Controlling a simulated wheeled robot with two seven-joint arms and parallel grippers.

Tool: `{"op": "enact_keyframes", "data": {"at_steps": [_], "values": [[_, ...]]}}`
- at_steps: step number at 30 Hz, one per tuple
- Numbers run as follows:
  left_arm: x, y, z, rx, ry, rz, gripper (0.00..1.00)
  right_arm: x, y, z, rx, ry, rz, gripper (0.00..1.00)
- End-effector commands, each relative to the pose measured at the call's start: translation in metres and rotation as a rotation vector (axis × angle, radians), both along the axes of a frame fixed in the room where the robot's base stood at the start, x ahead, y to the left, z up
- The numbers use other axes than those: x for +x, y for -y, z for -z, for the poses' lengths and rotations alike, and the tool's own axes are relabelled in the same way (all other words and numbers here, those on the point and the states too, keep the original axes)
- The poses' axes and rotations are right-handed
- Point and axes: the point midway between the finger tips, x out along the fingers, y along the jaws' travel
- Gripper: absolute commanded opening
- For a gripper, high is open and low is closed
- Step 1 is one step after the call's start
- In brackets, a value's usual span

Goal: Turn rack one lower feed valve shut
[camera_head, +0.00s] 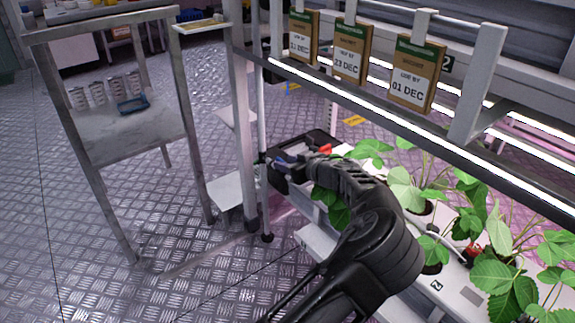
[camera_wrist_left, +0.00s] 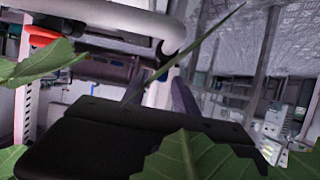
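My left gripper (camera_head: 286,161) reaches in from the lower right in the head view, with its tip close to the upright pipe (camera_head: 262,130) at the rack's corner post. A small red part (camera_head: 326,149), possibly a valve handle, shows just behind the gripper. In the left wrist view, a red-orange handle (camera_wrist_left: 42,34) is at the upper left, near a curved white pipe (camera_wrist_left: 130,18). I cannot tell whether this handle is the lower feed valve. The gripper's dark body (camera_wrist_left: 120,135) and some leaves hide much of that view. Whether the fingers are open is unclear. My right gripper is out of view.
Strawberry plants (camera_head: 490,240) grow in a white trough right of my arm. Date cards (camera_head: 416,75) hang from the rail above. A grey metal stand (camera_head: 110,140) is at the left. Patterned floor (camera_head: 190,270) is clear at the lower left.

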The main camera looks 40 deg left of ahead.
Motion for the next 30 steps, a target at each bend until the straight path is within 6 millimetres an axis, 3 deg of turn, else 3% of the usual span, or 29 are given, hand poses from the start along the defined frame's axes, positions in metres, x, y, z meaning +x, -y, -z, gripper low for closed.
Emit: {"op": "enact_keyframes", "data": {"at_steps": [3,15,30], "values": [[-0.0001,0.0002,-0.0002,0.0,0.0,0.0,0.33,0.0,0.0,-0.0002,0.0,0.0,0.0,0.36],[0.0,0.0005,-0.0001,0.0,0.0,0.0,0.0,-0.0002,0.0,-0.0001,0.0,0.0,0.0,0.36],[-0.0001,0.0006,0.0,0.0,0.0,0.004,0.0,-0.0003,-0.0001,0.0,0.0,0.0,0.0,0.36]]}}
